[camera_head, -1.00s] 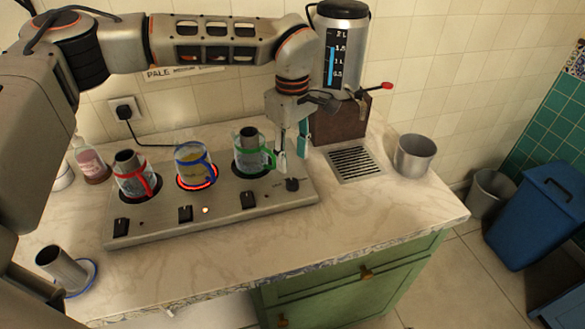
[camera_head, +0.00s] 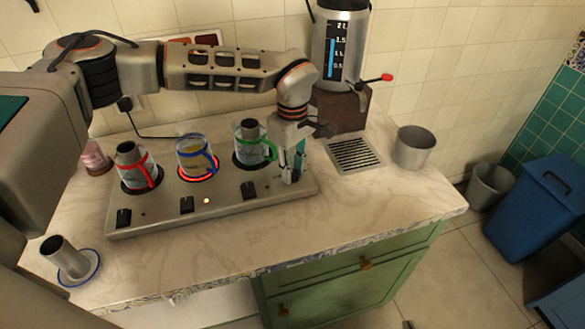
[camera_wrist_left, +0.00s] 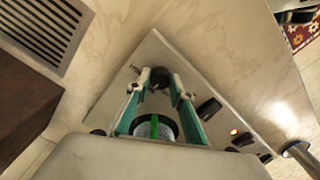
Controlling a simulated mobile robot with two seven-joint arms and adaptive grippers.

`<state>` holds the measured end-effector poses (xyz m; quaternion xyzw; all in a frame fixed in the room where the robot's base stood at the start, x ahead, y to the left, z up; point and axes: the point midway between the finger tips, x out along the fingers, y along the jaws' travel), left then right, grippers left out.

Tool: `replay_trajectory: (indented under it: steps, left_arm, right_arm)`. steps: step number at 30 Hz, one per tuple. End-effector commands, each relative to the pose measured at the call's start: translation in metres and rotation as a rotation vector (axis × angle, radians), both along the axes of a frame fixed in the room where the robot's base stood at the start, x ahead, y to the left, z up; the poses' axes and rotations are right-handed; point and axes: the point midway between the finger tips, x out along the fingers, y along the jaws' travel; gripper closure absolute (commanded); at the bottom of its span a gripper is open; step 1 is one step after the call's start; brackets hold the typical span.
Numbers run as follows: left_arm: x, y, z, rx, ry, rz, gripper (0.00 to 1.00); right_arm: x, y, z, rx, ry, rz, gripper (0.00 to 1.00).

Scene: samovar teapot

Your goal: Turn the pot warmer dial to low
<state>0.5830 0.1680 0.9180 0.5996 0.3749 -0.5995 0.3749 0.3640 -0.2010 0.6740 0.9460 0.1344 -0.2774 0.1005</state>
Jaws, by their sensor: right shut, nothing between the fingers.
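The pot warmer (camera_head: 215,216) is a grey panel on the counter with three heating spots and a row of black switches along its front. Its dark round dial (camera_wrist_left: 160,77) is at the right end; the gripper mostly hides it in the head view. My left gripper (camera_head: 291,180) points down over that end. In the left wrist view the left gripper's (camera_wrist_left: 160,88) teal fingers stand apart on either side of the dial; I cannot tell whether they touch it. My right gripper is not in view.
Three glass vessels with red (camera_head: 137,170), blue (camera_head: 191,155) and green (camera_head: 248,145) handles stand on the warmer; a red ring glows under the middle one. A drain grille (camera_head: 355,154), a water boiler (camera_head: 341,45) and a metal cup (camera_head: 414,147) are to the right.

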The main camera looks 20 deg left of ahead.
Motion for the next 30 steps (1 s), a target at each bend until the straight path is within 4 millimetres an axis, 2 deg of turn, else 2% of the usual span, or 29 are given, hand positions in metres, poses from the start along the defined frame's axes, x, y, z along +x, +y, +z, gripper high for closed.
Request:
replay_trajectory:
  steps: [14,20,30]
  left_arm:
    - [-0.0003,0.0,0.0004,0.0,0.001,0.055,0.99]
    - [-0.0004,0.0002,0.0009,0.0,0.001,0.177,0.99]
    - [0.0,0.0003,0.0006,0.001,0.0,0.489,0.99]
  right_arm:
    - [-0.0023,-0.0008,-0.0036,-0.003,0.009,0.0,1.0]
    - [-0.0021,-0.0008,-0.0012,-0.003,0.008,0.0,1.0]
    - [-0.0007,-0.0005,0.0037,-0.002,0.003,0.0,1.0]
